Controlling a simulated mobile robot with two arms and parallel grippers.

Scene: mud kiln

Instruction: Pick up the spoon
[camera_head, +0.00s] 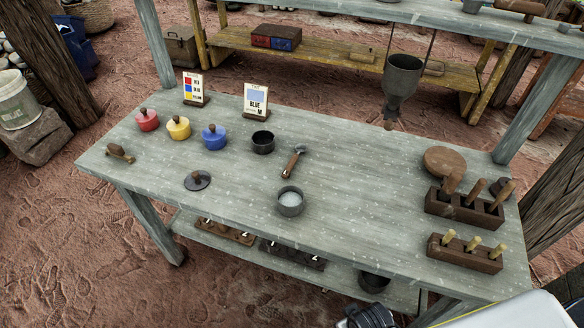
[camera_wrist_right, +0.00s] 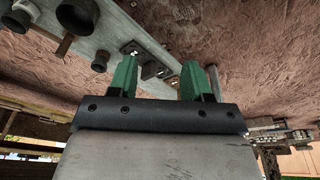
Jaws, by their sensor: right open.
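The spoon (camera_head: 291,163) has a brown wooden handle and a grey metal head. It lies on the grey wooden table (camera_head: 350,200) in the head view, between a black pot (camera_head: 263,142) and a grey bowl (camera_head: 290,201) with pale contents. My right gripper (camera_wrist_right: 160,78) shows in the right wrist view, with its two green fingers apart and nothing between them. The spoon cannot be made out in that view. My left gripper is not in view.
Red (camera_head: 148,119), yellow (camera_head: 178,127) and blue (camera_head: 214,136) lidded pots stand at the left. A dark lid (camera_head: 197,181) lies in front. A funnel (camera_head: 402,79) hangs over the back edge. Wooden tool holders (camera_head: 465,255) stand at the right.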

